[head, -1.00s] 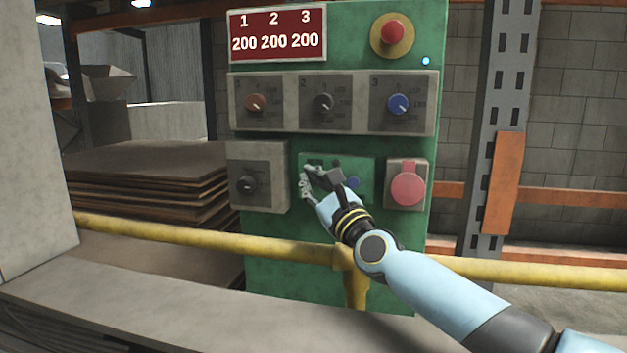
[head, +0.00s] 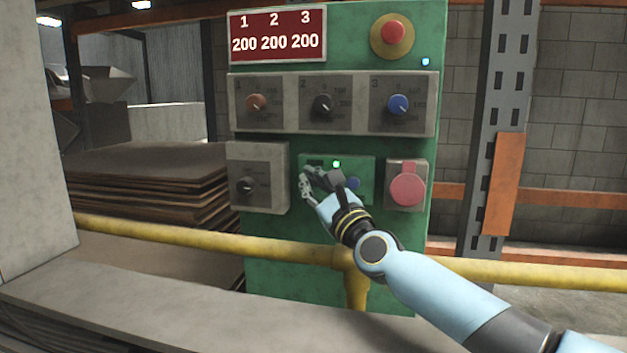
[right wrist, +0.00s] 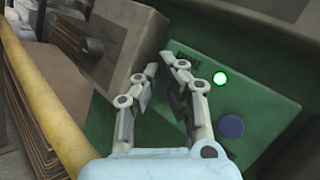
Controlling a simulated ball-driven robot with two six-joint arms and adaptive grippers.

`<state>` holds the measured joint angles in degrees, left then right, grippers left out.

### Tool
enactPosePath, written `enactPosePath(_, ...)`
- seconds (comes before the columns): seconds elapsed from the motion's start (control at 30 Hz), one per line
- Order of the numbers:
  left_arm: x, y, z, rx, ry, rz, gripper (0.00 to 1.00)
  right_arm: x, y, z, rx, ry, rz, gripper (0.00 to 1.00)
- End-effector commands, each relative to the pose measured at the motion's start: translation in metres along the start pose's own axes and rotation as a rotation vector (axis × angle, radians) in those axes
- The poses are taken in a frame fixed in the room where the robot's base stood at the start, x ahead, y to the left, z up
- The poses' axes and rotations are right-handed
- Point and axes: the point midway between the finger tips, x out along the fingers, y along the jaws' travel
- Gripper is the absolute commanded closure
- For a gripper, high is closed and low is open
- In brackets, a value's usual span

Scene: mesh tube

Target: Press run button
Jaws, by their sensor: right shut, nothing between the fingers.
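A small green panel (head: 366,165) sits on the front of the green control cabinet (head: 300,250). On it a small lamp (head: 336,164) glows green-white, and a round blue button (head: 354,183) shows to its lower right. In the right wrist view the lit lamp (right wrist: 220,78) and the blue button (right wrist: 231,126) lie right of my fingers. My right gripper (head: 308,180) is shut and empty in front of the panel's left part; it also shows in the right wrist view (right wrist: 166,67). The fingers hide part of the panel; I cannot tell whether they touch it. My left gripper is out of view.
A grey box with a black knob (head: 247,185) is left of the panel, and a big red button (head: 407,188) is right of it. Three dials (head: 324,103) and a red display (head: 277,34) are above. A yellow rail (head: 200,235) crosses in front.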

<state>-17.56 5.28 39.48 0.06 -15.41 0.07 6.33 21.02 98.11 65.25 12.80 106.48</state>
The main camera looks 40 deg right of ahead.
Motion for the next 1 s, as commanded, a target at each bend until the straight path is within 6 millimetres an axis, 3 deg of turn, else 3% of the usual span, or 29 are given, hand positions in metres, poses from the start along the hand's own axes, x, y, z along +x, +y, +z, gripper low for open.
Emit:
enactPosePath(0.27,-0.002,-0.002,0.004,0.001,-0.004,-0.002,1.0,-0.003,0.002,0.003,0.0,0.0,0.0,1.0)
enactPosePath(0.7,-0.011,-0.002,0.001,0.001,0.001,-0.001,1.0,-0.035,0.026,0.026,0.001,0.0,0.0,1.0)
enactPosePath(1.0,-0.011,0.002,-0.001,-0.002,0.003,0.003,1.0,-0.042,0.03,0.03,-0.002,0.0,0.0,1.0)
